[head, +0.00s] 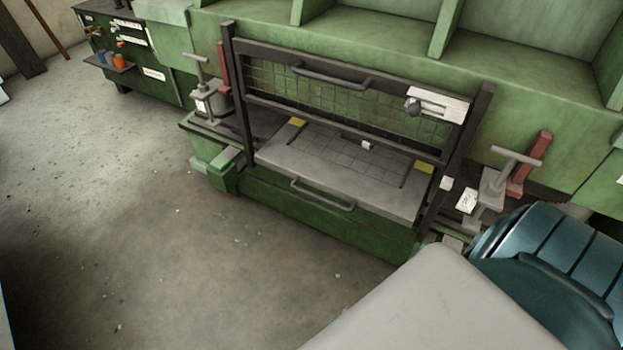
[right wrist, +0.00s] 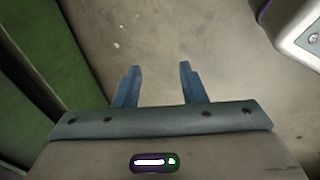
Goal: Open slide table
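The slide table (head: 340,163) is a grey plate low in the front of the green machine. It has a dark bar handle (head: 323,194) on its front edge. Above it stands a mesh guard (head: 335,99) in a dark frame, with its own bar handle (head: 333,77). My right gripper (right wrist: 158,72) shows in the right wrist view with its two blue fingers apart and nothing between them. It is over bare floor, beside a green panel at the left of that view. My right gripper is not visible in the head view. My left gripper is in neither view.
The green machine (head: 385,38) fills the back. Hand clamps stand at the left (head: 205,95) and right (head: 492,185) of the table. A dark green cabinet (head: 137,55) stands at the far left. Concrete floor (head: 130,210) in front is clear. Part of my own arm covers the lower right.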

